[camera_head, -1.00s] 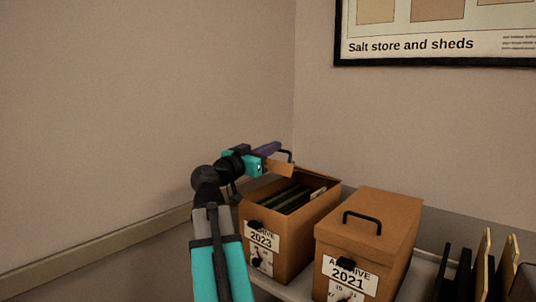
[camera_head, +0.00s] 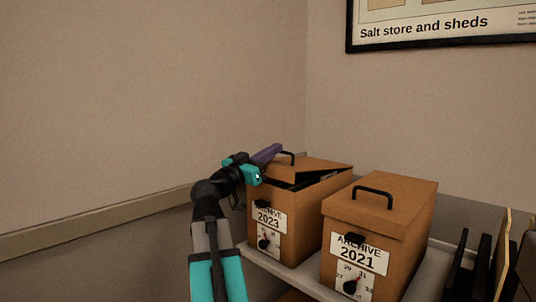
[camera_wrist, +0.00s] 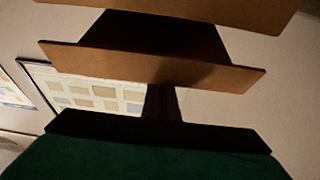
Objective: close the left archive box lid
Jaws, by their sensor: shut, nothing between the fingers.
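The left archive box (camera_head: 290,220) is brown, labelled 2023, and stands on a pale shelf. Its brown lid (camera_head: 318,168) lies over the top at a tilt, with a dark gap showing under its near right edge. A black handle (camera_head: 288,155) stands on the lid. My gripper (camera_head: 267,154) is shut and empty, at the lid's left side close to the handle. I cannot tell whether it touches the lid. The wrist view shows brown panels (camera_wrist: 150,66) close up, and which box parts they are is unclear.
The right archive box (camera_head: 375,235), labelled 2021, stands close beside with its lid shut. Dark upright folders or dividers (camera_head: 478,270) stand at the far right. The shelf (camera_head: 265,262) has little bare room. The wall at left is clear, and a framed poster (camera_head: 440,25) hangs above.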

